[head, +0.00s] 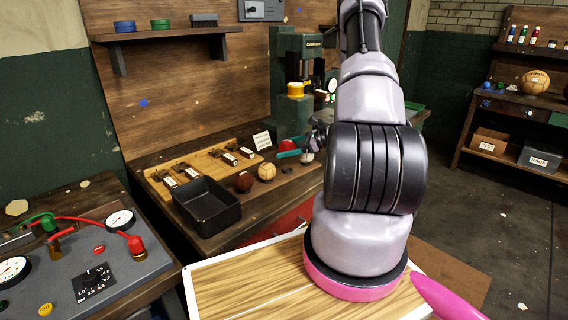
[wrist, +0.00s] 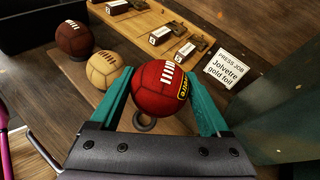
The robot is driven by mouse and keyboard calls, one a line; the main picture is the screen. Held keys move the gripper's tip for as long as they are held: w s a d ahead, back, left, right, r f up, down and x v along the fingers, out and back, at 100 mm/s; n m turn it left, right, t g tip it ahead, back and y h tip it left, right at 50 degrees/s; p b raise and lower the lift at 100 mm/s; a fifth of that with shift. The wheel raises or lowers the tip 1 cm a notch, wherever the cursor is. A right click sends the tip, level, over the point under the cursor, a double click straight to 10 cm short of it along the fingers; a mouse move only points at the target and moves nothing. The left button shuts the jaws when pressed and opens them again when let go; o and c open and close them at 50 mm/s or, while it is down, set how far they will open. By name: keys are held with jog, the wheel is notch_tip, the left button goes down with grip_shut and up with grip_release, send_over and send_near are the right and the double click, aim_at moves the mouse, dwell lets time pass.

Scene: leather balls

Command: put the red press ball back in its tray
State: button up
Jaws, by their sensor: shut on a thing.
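A red ball (wrist: 158,92) with white laces and a dark patch with yellow lettering is between the teal fingers of my gripper (wrist: 161,76), which is shut on it. In the head view the red ball (head: 286,145) shows beside a teal finger, partly hidden, and seems to be above the bench top. A black open tray (head: 235,213) stands on the bench to the left of my gripper and looks empty. Its corner shows at the top left of the wrist view (wrist: 38,40). A card reading "PRESS JOB Jolvetre gold foil" (wrist: 225,68) stands right of the ball.
A dark red ball (head: 243,182) and a tan ball (head: 266,172) rest on the bench between the black tray and my gripper. A dark ring (wrist: 145,122) lies below the held ball. A wooden board (head: 212,160) with several metal stamps runs behind. A green press (head: 298,70) stands at the back.

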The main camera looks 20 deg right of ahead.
jog(key=shift+f, duration=2.55)
